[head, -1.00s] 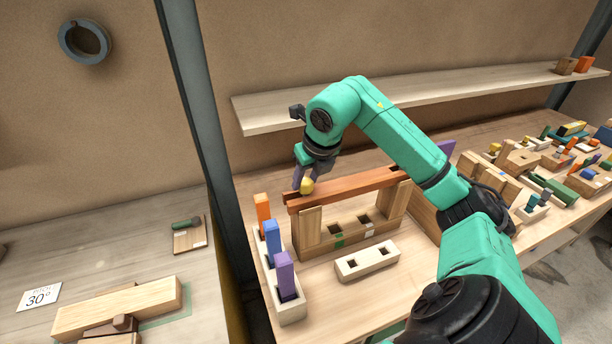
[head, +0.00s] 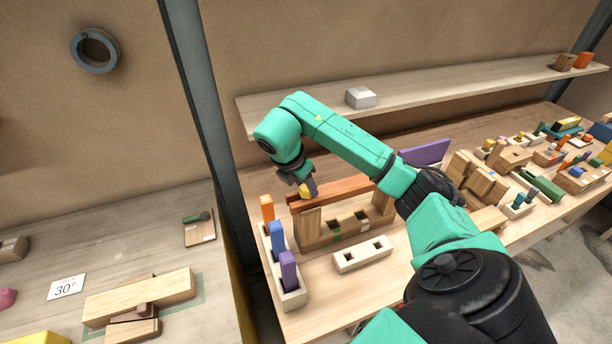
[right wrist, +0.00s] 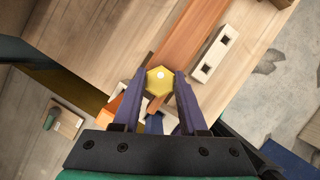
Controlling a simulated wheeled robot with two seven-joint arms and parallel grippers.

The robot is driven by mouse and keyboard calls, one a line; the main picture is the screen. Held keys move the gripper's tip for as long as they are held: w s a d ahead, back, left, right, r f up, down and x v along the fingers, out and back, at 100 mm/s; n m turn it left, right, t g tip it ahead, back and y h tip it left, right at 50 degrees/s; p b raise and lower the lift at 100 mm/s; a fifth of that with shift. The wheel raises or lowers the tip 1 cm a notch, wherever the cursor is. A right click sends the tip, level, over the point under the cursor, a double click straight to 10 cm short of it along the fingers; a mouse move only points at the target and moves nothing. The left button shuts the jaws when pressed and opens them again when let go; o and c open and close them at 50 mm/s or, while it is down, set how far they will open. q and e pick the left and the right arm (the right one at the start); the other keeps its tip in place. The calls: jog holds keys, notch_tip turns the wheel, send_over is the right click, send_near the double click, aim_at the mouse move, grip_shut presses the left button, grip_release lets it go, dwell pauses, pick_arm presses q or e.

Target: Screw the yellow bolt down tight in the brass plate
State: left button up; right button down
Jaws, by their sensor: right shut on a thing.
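The yellow bolt (head: 305,193) is at the left end of a long reddish-brown beam (head: 345,186). Its six-sided head (right wrist: 160,80) shows in the right wrist view, with a pale spot in its middle. My right gripper (head: 308,188) has purple fingers and is shut on the bolt, one finger on each side of its head in the wrist view. The bolt's shank is hidden, and I cannot tell how deep it sits. I cannot make out a brass plate. My left gripper is not in view.
A rack (head: 292,298) with orange, blue and purple blocks stands close in front of the beam's left end. Wooden blocks (head: 308,229) stand under the beam. A pale two-holed block (head: 362,254) lies in front. A shelf (head: 420,97) runs behind my arm.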

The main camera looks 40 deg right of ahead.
jog(key=shift+s+p, duration=0.1)
jog(key=shift+p, duration=0.25)
jog(key=shift+a+r+m+g+p, duration=0.15)
jog(key=shift+m+g+p, duration=0.25)
jog(key=shift+m+p, duration=0.45)
jog(key=shift+f+m+g+b, duration=0.3)
jog(key=shift+m+b, duration=0.05)
jog(key=shift+m, duration=0.6)
jog(key=shift+w+d+m+g, duration=0.2)
jog(key=shift+m+g, duration=0.2)
jog(key=shift+m, duration=0.6)
jog(key=shift+s+a+f+m+g+y, duration=0.15)
jog(key=shift+m+g, duration=0.1)
jog(key=shift+m, duration=0.35)
jog(key=shift+w+d+f+m+g+y, duration=0.15)
jog(key=shift+m+g, duration=0.1)
jog(key=shift+m, duration=0.35)
jog(key=m+g+y, duration=0.1)
jog(key=m, duration=0.3)
jog(key=shift+s+a, duration=0.1)
jog(key=shift+s, duration=0.05)
jog(key=m+g+y, duration=0.1)
jog(key=m, duration=0.3)
jog(key=shift+f, duration=0.15)
jog(key=shift+c, duration=1.4)
grip_release()
